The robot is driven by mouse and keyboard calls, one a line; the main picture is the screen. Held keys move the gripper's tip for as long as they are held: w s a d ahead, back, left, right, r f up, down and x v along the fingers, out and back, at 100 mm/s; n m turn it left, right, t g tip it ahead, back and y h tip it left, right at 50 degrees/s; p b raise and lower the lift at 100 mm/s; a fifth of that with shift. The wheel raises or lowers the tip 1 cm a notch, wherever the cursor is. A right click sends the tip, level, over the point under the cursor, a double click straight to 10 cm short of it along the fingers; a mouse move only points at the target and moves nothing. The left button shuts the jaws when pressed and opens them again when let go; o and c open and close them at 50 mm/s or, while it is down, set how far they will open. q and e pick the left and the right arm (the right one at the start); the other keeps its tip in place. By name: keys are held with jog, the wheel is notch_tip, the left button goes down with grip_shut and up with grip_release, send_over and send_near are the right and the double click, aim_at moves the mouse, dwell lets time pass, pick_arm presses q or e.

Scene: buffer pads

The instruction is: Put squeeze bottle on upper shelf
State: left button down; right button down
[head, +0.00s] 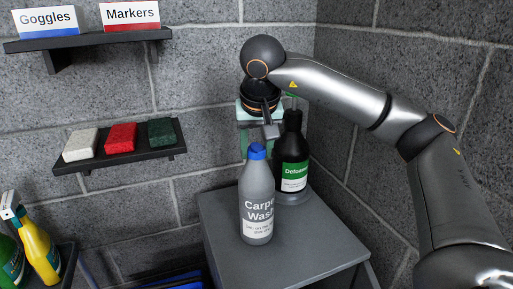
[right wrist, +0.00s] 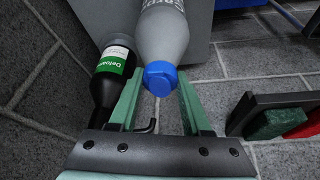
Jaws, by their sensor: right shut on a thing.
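The squeeze bottle appears to be the grey Carpet Wash bottle (head: 257,205) with a blue cap, upright over the grey cabinet top; I cannot tell whether its base touches. My right gripper (head: 257,142) is at its upper end, partly hidden. In the right wrist view, the green fingers (right wrist: 158,100) are shut on the grey bottle (right wrist: 173,35), one on each side near the blue cap. The upper shelf (head: 95,39) is on the wall at upper left, holding Goggles and Markers boxes. My left gripper is not in view.
A black Defoamer bottle (head: 293,155) stands close behind the grey bottle's right side. The grey cabinet (head: 300,245) has bare top in front. A lower shelf (head: 120,158) holds white, red and green blocks. A yellow bottle (head: 38,250) stands at lower left.

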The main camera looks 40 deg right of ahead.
jog(key=c, duration=0.8)
grip_release()
jog(key=shift+f, duration=0.1)
jog(key=o, duration=0.4)
jog(key=shift+o, duration=0.2)
